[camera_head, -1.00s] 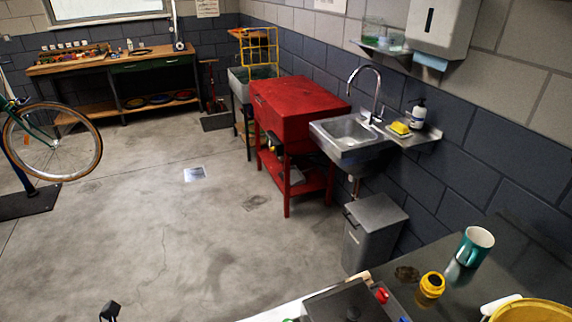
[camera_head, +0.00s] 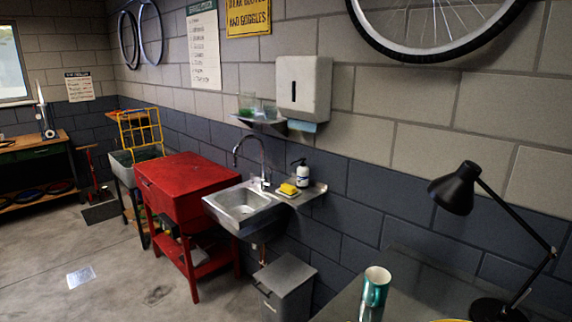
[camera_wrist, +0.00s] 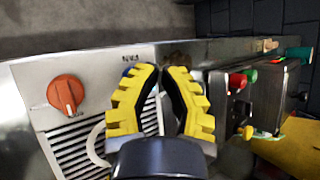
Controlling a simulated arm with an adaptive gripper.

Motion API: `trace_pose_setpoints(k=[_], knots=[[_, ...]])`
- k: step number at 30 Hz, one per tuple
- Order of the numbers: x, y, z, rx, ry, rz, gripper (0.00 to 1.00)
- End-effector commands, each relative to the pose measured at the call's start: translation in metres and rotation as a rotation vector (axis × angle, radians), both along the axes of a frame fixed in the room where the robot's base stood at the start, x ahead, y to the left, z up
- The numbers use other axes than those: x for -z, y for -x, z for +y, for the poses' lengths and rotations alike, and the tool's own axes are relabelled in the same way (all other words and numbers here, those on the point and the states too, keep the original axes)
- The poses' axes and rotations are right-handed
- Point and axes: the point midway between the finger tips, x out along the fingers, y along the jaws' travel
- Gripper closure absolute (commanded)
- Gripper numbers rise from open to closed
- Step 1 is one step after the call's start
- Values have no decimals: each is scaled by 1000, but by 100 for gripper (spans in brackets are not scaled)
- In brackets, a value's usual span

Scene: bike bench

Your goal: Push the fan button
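The wrist view shows a pale metal panel (camera_wrist: 35,105) with a small upside-down label (camera_wrist: 130,58) that seems to read "FAN". A blue button (camera_wrist: 127,71) shows just below this label, mostly hidden behind my left yellow finger. My gripper (camera_wrist: 160,72) has black and yellow fingers with their tips together and nothing seen between them. The tips are over the panel by the blue button. I cannot tell whether they touch it. The gripper is not in the head view.
An orange knob (camera_wrist: 66,93), vent slats (camera_wrist: 75,145) and a white curved handle (camera_wrist: 94,146) are left of the fingers. Red (camera_wrist: 237,81) and green (camera_wrist: 251,76) buttons and a yellow knob (camera_wrist: 246,131) are right. A teal mug (camera_head: 375,287) and black lamp (camera_head: 455,190) stand on the bench.

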Motion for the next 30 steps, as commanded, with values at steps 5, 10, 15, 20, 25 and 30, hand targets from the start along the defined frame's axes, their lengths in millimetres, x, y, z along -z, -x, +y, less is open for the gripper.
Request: trace_pose_setpoints(k=[5,10,15,20,25,30], knots=[[0,0,0,0,0,0,100],[0,0,0,0,0,0,100],[2,0,0,0,0,0,100],[8,0,-1,1,2,1,100],[10,0,-1,2,2,2,100],[10,0,-1,2,2,2,100]])
